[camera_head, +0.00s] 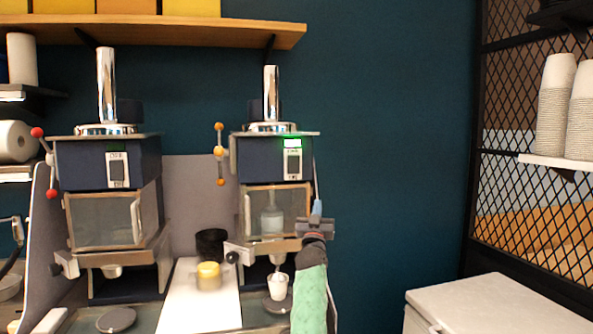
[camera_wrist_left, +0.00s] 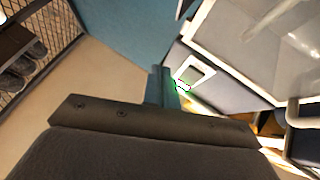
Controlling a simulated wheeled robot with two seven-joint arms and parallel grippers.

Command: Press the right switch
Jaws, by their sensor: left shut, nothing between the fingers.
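The right switch (camera_head: 292,165) is a dark rocker in a white frame on the dark blue front of the right machine (camera_head: 256,158). A green light (camera_head: 291,143) glows just above it. My left gripper (camera_head: 316,208) is shut and empty, its fingers pointing up, below and a little right of the switch, apart from it in the head view. In the left wrist view the shut fingers (camera_wrist_left: 160,82) point toward a blue panel with a white-framed switch (camera_wrist_left: 196,74) and a green glow beside it. My right gripper is not in view.
The left machine (camera_head: 105,165) has a similar switch (camera_head: 117,170) without a green light. A white cup (camera_head: 277,285) stands under the right machine's outlet. The wall right of the machine is clear.

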